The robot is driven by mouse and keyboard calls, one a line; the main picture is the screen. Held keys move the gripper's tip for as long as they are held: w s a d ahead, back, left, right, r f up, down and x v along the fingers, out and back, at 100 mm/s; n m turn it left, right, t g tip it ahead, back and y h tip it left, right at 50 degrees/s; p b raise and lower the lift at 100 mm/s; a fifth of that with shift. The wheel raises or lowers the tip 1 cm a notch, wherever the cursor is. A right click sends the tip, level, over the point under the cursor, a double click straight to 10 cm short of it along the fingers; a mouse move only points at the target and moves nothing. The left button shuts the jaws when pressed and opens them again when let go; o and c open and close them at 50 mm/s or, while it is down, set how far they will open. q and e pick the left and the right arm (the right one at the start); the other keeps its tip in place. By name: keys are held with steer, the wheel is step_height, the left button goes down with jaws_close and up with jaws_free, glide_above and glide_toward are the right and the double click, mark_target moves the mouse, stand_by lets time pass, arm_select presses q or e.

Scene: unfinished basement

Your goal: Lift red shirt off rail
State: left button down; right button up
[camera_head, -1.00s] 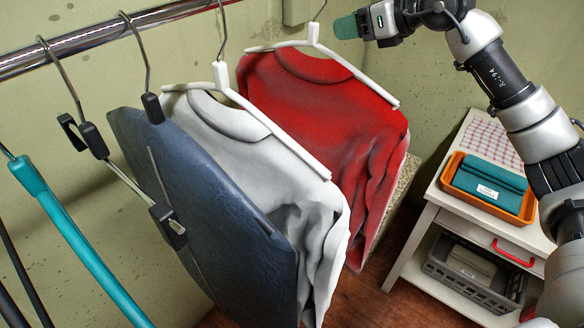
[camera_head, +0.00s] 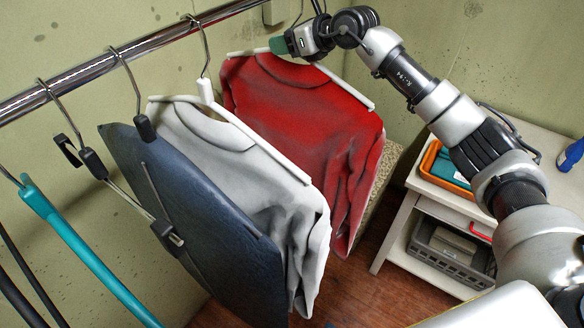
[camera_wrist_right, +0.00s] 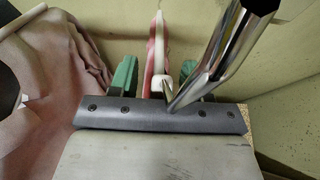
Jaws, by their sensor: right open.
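The red shirt (camera_head: 310,110) hangs on a white hanger (camera_head: 345,82) at the far end of the row; its hook goes up toward the chrome rail (camera_head: 130,48). My right gripper (camera_head: 280,45) is at the neck of that hanger, partly covering it. In the right wrist view my right gripper (camera_wrist_right: 156,72) is open, its green fingers on either side of the white hanger (camera_wrist_right: 158,45) and a red edge of the shirt (camera_wrist_right: 151,50). The rail (camera_wrist_right: 225,45) slants close above it. My left gripper is not in view.
A white shirt (camera_head: 225,150) and dark blue trousers (camera_head: 190,210) hang nearer on the rail, with a teal hanger (camera_head: 90,255) further left. A white cart (camera_head: 395,235) with an orange tray (camera_head: 432,175) and a grey crate (camera_head: 450,262) stands at right.

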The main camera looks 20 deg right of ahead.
steer(key=shift+d, duration=0.1)
jaws_close()
steer(key=shift+r, duration=0.2)
